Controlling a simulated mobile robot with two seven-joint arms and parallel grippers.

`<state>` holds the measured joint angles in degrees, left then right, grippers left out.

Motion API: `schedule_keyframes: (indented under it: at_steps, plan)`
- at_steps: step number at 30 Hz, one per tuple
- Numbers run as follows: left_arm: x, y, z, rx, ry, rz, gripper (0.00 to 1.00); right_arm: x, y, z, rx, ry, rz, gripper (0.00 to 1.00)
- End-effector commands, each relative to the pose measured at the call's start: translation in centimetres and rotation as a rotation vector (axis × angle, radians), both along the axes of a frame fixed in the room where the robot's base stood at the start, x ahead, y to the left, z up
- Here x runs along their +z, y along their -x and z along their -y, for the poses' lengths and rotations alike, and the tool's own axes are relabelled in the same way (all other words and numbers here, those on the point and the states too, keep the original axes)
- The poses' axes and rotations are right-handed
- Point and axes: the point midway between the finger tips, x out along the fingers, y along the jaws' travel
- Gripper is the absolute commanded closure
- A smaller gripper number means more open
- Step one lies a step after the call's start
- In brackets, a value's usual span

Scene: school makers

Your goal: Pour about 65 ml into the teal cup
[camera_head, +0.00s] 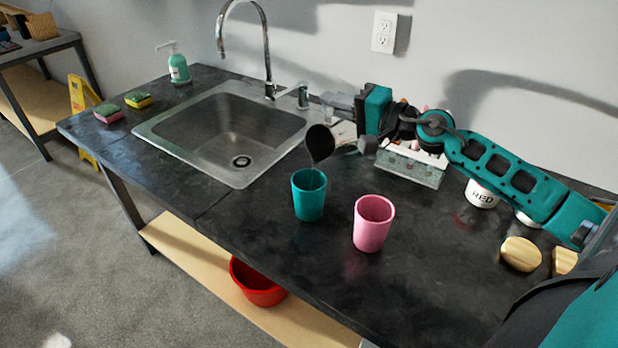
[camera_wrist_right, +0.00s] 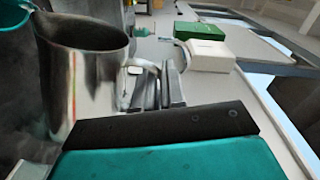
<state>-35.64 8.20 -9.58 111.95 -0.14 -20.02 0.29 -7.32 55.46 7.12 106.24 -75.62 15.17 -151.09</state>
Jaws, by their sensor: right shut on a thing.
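The teal cup (camera_head: 309,197) stands upright on the dark counter in front of the sink. Part of its rim shows at the upper left of the right wrist view (camera_wrist_right: 14,18). A metal jug (camera_head: 320,143) is tipped above the teal cup, its dark mouth facing the camera and its lip over the cup's opening. A thin dark streak hangs below the lip; I cannot tell surely whether it is liquid. My right gripper (camera_head: 362,143) is shut on the jug's handle, which shows in the right wrist view with the jug (camera_wrist_right: 88,75). The cup's contents are hidden. My left gripper is not in view.
A pink cup (camera_head: 373,224) stands right of the teal cup. The sink (camera_head: 228,130) and faucet (camera_head: 265,45) are behind left. A patterned box (camera_head: 412,168), a white labelled container (camera_head: 481,194) and wooden pieces (camera_head: 520,254) lie right. The front counter is clear.

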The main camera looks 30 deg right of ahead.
Motion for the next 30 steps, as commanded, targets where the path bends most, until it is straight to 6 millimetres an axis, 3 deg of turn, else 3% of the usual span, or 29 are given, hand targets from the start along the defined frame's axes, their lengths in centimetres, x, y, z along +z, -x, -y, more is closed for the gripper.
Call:
schedule_keyframes:
  at_steps: [2, 10, 16, 24, 30]
  plan:
    - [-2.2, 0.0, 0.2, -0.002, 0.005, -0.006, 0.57, -1.4, -0.4, 1.0, -0.003, -0.061, -0.015, 1.00]
    - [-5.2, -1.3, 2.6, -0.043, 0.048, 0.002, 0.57, -4.9, -1.5, 4.0, 0.004, -0.432, -0.145, 1.00]
    - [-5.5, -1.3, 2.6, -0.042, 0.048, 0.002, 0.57, -4.6, -1.7, 4.7, 0.007, -0.523, -0.182, 1.00]
    - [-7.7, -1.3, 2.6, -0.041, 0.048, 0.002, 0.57, -6.1, -2.1, 5.9, 0.007, -0.624, -0.218, 1.00]
    - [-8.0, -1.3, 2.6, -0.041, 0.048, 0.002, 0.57, -6.2, -2.3, 6.3, 0.008, -0.658, -0.231, 1.00]
